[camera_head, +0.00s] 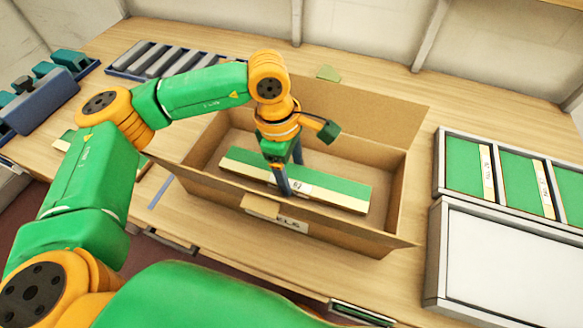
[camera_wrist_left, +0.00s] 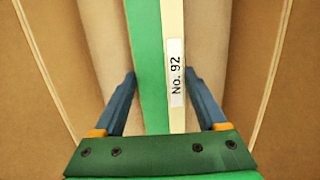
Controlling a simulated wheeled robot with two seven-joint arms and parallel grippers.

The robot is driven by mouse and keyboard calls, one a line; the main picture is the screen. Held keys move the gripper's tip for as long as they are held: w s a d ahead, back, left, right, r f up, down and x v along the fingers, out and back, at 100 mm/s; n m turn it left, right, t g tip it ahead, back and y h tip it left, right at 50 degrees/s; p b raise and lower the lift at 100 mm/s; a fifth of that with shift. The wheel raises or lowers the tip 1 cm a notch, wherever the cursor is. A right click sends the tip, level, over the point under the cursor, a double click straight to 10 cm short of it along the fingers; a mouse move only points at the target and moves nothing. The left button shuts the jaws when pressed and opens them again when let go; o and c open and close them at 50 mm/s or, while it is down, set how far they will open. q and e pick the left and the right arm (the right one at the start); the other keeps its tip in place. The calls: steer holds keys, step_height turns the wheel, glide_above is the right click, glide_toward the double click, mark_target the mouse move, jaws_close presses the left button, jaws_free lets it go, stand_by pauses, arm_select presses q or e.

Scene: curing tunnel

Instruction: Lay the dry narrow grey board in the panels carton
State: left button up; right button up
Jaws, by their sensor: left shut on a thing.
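The panels carton (camera_head: 345,242) stands open on the bench, with part of a label on its front. My left gripper (camera_head: 290,168) reaches down into it, shut on a narrow green-and-cream board (camera_head: 335,183). The board lies lengthwise inside the carton's walls; I cannot tell whether it touches the floor. In the left wrist view the board (camera_wrist_left: 150,60) runs between the blue fingers (camera_wrist_left: 160,92) with a white label reading "No. 92". I see no plainly grey board in the carton. My right gripper is out of view.
Framed trays at right hold green panels (camera_head: 464,165); a white panel (camera_head: 505,265) lies before them. A rack of grey bars (camera_head: 165,60) is at the back left, with a blue block (camera_head: 40,105) further left. A small green piece (camera_head: 328,73) lies behind the carton.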

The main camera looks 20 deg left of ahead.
arm_select(q)
steer(key=shift+f+b, duration=0.4)
steer(key=shift+b, duration=0.05)
steer(key=o, duration=1.4)
steer(key=shift+a+r+b, duration=0.15)
steer(key=shift+r, duration=1.05)
steer(key=shift+a+r+b, duration=0.1)
steer(key=shift+a+r, duration=0.1)
steer(key=shift+r, duration=1)
steer(key=shift+a+r+b, duration=0.15)
steer(key=shift+r, duration=1.05)
